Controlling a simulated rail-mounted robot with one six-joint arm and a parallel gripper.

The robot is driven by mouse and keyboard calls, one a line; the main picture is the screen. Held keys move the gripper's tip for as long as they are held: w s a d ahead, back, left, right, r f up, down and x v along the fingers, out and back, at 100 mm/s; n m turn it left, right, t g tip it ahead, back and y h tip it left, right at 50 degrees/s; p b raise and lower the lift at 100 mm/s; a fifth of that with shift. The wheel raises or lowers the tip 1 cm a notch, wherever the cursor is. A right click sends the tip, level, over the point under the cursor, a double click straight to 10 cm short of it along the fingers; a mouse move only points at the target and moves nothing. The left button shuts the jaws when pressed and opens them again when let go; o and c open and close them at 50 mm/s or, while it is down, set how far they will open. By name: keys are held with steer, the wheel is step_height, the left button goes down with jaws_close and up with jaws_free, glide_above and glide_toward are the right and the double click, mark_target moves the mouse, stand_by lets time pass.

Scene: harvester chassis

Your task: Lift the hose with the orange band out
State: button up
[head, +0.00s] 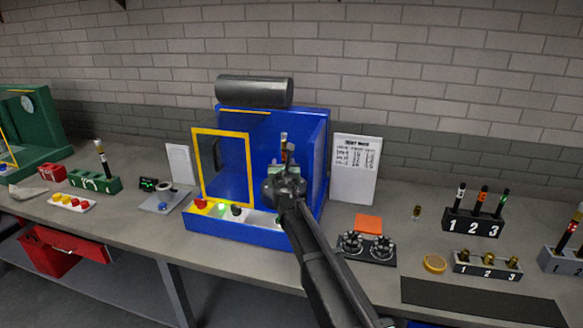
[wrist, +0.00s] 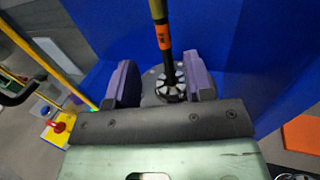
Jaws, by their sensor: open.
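A thin dark hose with an orange band (wrist: 164,43) stands inside the blue machine, its lower end in a round holder (wrist: 168,88) with pale segments. The top of that hose (head: 284,140) also shows in the head view, just above my gripper (head: 285,172). In the wrist view my gripper (wrist: 160,78) is open, with one purple finger on each side of the hose and holder. I see gaps between the fingers and the hose. Another orange-banded piece (head: 482,196) stands in the middle slot of a black rack (head: 472,224) at the right.
The blue machine (head: 317,150) has its yellow-framed door (head: 222,165) swung open at the left. Its walls are close to my gripper. Buttons (head: 221,208) line its front. A black fixture (head: 368,249) with two chucks and an orange pad (head: 368,224) are to the right.

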mark_target(284, 155)
steer(key=w, duration=0.7)
steer(key=w+a, duration=0.1)
steer(key=w, duration=0.2)
steer(key=shift+w+f, duration=0.15)
steer(key=shift+w, duration=0.15)
jaws_close()
